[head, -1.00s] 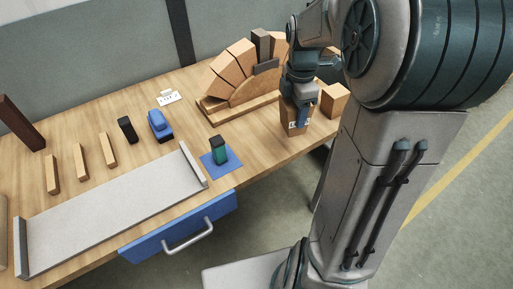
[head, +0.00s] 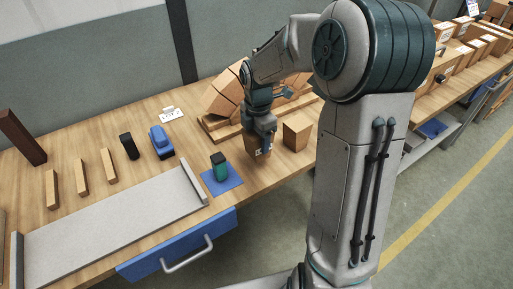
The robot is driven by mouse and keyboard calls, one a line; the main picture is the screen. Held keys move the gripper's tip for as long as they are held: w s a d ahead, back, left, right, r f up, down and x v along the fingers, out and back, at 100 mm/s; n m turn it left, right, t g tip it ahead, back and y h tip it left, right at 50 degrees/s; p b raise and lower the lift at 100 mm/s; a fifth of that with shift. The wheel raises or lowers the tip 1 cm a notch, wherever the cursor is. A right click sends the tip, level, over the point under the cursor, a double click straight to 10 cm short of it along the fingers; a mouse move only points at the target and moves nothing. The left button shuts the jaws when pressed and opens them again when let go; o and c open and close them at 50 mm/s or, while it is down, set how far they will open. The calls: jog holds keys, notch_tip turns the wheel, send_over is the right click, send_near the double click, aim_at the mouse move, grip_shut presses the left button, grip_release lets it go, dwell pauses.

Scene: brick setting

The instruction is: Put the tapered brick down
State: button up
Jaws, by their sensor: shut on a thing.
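My gripper (head: 263,136) is shut on a tapered brick (head: 252,147), orange-brown with a small pale label. My gripper's fingers hide part of it. The brick is low over the right part of the wooden table, right of the blue mat. I cannot tell whether its bottom touches the wood.
Another orange-brown block (head: 297,132) stands close on the right. The brick arch (head: 222,100) on its wooden base is behind, partly hidden by my arm. A green-and-black bottle (head: 219,166) stands on the blue mat (head: 230,181). A grey tray (head: 110,220) lies left.

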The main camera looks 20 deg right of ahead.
jog(key=shift+w+a+f, duration=0.1)
jog(key=shift+a+f, duration=0.05)
jog(key=shift+f, duration=1.9)
jog(key=shift+f, duration=0.2)
jog(key=o, duration=1.2)
jog(key=shift+c, duration=0.2)
jog(key=shift+r, duration=0.15)
